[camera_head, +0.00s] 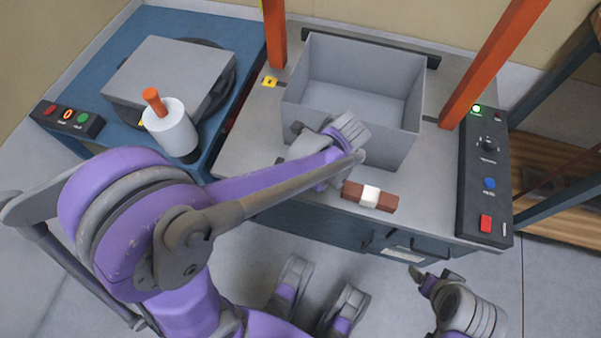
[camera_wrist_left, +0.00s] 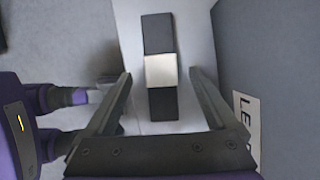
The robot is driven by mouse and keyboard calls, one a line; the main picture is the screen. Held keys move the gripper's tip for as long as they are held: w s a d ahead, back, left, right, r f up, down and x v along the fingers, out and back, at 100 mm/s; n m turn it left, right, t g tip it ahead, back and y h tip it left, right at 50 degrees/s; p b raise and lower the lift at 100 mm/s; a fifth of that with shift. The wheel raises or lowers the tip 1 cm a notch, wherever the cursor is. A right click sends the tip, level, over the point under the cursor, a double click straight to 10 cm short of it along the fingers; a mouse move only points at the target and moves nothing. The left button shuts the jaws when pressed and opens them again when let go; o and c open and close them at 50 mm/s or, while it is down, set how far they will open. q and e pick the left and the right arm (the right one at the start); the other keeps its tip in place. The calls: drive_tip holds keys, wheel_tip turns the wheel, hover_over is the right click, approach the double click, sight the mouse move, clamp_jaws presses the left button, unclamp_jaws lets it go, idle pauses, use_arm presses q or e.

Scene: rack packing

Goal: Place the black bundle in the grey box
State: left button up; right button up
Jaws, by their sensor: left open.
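A black bundle (camera_wrist_left: 160,102) with a pale band around its middle lies on a light flat surface in the left wrist view. My left gripper (camera_wrist_left: 161,76) is open, with one finger on each side of the bundle; I cannot tell whether they touch it. In the head view my left gripper (camera_head: 312,146) is at the near left corner of the grey box (camera_head: 393,145) and mostly covers that spot, so the bundle is not clearly visible there. The open-topped box looks empty where I see inside. My right gripper (camera_head: 432,277) is low at the right, away from the bench.
A reddish-brown bundle (camera_head: 383,201) with a white band lies in front of the box. A control panel (camera_head: 487,178) is at the right, and orange posts (camera_head: 494,62) flank the box. A white cylinder with an orange top (camera_head: 171,130) stands at the left. A grey wall bears a partly visible label (camera_wrist_left: 246,125).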

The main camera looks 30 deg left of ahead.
use_arm(q)
drive_tip(key=b+x, duration=0.1)
drive_tip(key=x, duration=0.3)
drive_tip(key=shift+d, duration=0.1)
clamp_jaws()
